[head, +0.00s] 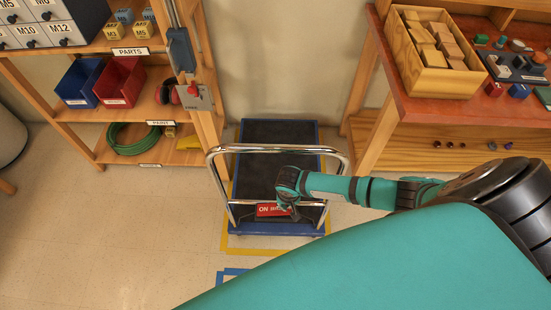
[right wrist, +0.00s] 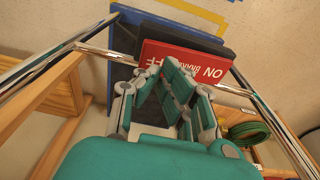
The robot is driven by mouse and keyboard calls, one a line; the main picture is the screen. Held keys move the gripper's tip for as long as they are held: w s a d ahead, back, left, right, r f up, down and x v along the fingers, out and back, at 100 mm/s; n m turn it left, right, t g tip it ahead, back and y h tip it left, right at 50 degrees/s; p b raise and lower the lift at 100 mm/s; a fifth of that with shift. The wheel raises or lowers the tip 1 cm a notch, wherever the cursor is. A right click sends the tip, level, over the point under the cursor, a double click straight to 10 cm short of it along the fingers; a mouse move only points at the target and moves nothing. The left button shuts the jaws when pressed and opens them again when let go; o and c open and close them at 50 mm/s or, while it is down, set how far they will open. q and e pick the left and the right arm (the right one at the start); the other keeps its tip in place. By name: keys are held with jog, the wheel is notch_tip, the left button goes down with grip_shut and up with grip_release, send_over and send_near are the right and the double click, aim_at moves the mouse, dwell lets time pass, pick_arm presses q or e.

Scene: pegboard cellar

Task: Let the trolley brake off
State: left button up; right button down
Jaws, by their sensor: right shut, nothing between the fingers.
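The trolley has a blue deck (head: 236,228) with a dark mat (head: 279,132) and a chrome push handle (head: 222,150). At its near end is a red brake pedal (head: 266,210) marked "ON"; the smaller lettering beside it is partly covered. The pedal also shows in the right wrist view (right wrist: 205,63), with a dark plate behind it. My right gripper (head: 293,213) is shut and empty, reaching down inside the handle frame at the pedal. In the right wrist view its fingertips (right wrist: 172,72) overlap the pedal's lower edge; I cannot tell if they touch. My left gripper is out of view.
A wooden shelf unit (head: 101,49) with bins and a green hose (head: 133,139) stands on the left. A red-topped workbench (head: 424,105) with a wooden box of blocks (head: 432,79) stands on the right. Yellow tape (head: 224,238) outlines the trolley's place. The floor at front left is clear.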

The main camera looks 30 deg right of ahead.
jog(key=shift+f+b, duration=0.85)
jog(key=shift+f, duration=0.45)
dwell(0.7)
notch_tip(320, 180, up, 7)
jog(key=p, duration=0.8)
jog(key=shift+r, duration=0.1)
dwell(0.4)
